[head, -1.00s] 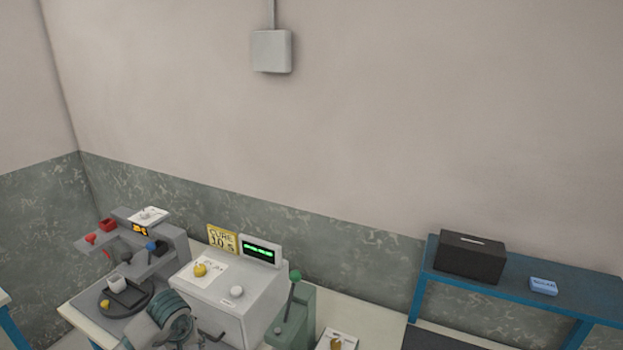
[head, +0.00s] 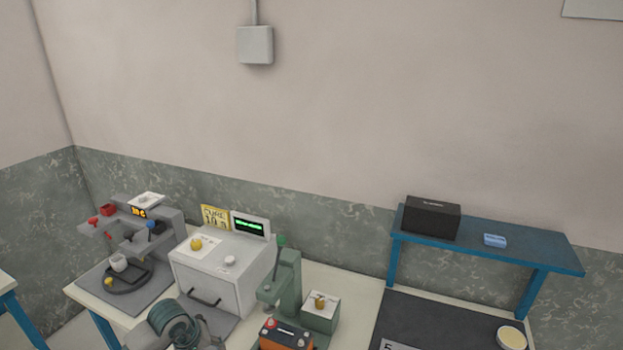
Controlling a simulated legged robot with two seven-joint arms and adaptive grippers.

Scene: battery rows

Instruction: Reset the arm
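Part of my own arm (head: 180,325), a dark teal ribbed joint with grey links, shows at the bottom edge, left of centre. It overlaps the front of the white oven-like box (head: 222,270) in the picture; I cannot tell whether they touch. Neither gripper is in view, so I cannot see their fingers or whether they hold anything.
A grey machine (head: 168,240) stands on the table's left. Right of the white box are a green lever press (head: 288,285), an orange-black battery (head: 285,336) and a brass-knobbed box (head: 320,312). A blue shelf (head: 530,258) holds a black case (head: 431,218) and blue box (head: 495,240).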

